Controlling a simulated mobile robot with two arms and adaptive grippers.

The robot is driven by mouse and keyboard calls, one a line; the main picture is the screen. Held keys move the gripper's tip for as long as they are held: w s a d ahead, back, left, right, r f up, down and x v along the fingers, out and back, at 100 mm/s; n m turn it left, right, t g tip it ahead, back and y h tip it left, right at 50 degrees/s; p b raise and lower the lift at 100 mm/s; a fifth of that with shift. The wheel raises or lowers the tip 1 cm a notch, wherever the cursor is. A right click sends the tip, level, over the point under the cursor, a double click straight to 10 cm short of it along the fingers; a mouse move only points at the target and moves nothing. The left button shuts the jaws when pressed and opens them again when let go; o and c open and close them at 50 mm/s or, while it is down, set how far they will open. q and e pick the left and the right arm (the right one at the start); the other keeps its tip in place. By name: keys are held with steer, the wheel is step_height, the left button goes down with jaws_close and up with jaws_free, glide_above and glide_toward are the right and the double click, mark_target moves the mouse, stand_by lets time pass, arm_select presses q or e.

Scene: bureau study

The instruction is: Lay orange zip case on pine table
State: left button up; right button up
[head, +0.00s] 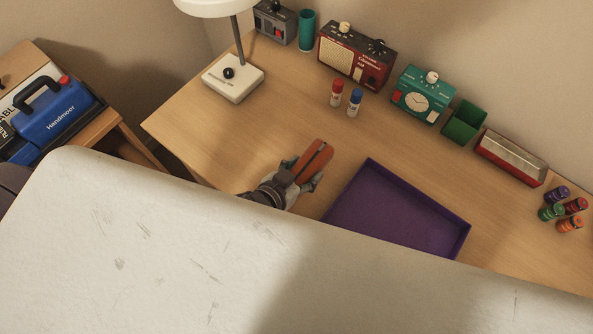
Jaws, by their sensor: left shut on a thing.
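The orange zip case (318,155) is a slim orange-brown case with a dark line along it. My left gripper (307,172) is shut on it near its lower end. The case is over the pine table (270,120), left of the purple tray; I cannot tell whether it touches the tabletop. The large pale surface in front hides the near part of the table. My right gripper is not in view.
A purple tray (400,212) lies just right of the case. Red-capped (337,92) and blue-capped (354,102) sticks stand behind. Bare wood lies left of the case.

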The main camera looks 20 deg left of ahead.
mark_target(296, 174)
arm_select(q)
steer(key=shift+w+a+f, duration=0.2)
steer(key=shift+a+f, duration=0.1)
steer(key=shift+a, duration=0.2)
steer(key=shift+w+a+f, duration=0.15)
steer(key=shift+a+f, duration=0.15)
steer(key=shift+a, duration=0.15)
steer(key=shift+a+f, duration=0.15)
steer(key=shift+f, duration=0.1)
step_height(296, 174, down, 3)
steer(key=shift+f, duration=0.35)
steer(key=shift+f, duration=0.15)
steer(key=o, duration=1.2)
steer(key=shift+o, duration=0.2)
